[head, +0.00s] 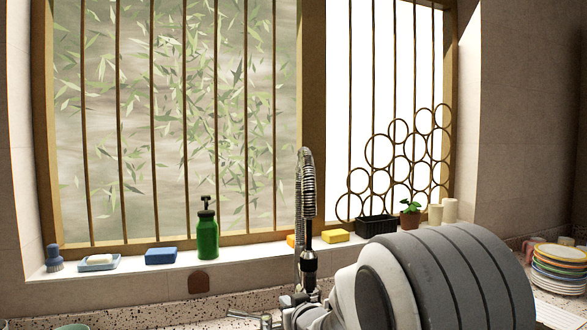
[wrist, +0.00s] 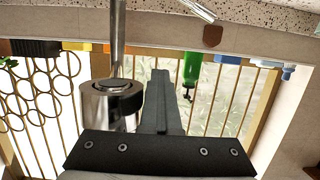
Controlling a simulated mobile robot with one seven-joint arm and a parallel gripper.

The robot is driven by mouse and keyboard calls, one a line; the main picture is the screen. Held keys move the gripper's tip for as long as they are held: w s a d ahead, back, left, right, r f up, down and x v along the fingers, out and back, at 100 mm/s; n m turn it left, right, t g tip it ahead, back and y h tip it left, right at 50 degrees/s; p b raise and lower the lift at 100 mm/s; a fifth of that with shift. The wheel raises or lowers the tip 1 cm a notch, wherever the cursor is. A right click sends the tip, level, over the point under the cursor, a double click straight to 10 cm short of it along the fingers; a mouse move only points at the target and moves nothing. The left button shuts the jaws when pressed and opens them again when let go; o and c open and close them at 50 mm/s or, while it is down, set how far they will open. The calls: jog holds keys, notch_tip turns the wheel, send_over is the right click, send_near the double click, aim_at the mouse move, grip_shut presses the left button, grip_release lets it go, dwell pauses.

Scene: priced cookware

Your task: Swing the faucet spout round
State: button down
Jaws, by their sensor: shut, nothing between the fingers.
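The chrome faucet (head: 309,185) with a spring-coiled neck and a dark spray head stands upright before the window in the head view. In the wrist view, which is upside down, its chrome cylinder and pipe (wrist: 110,105) are close by. My gripper (wrist: 160,78) is shut and empty, its fingers just right of the chrome cylinder in that view. I cannot tell whether they touch it. In the head view my large grey arm covers the lower right, and my fingers are not clearly visible. The faucet base is partly hidden by my arm.
The window sill holds a green pump bottle (head: 207,236), a blue sponge (head: 161,256), a soap dish (head: 99,263), a brush (head: 53,260), a yellow sponge (head: 335,236) and a dark planter (head: 377,228). Stacked plates (head: 559,265) stand at the right.

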jog(key=shift+d, duration=1.45)
jog(key=w+d+p, duration=0.2)
jog(key=d, duration=0.4)
jog(key=shift+d, duration=0.1)
jog(key=w+d+p, duration=0.3)
jog(key=d, duration=0.2)
jog(key=shift+w+d, duration=0.25)
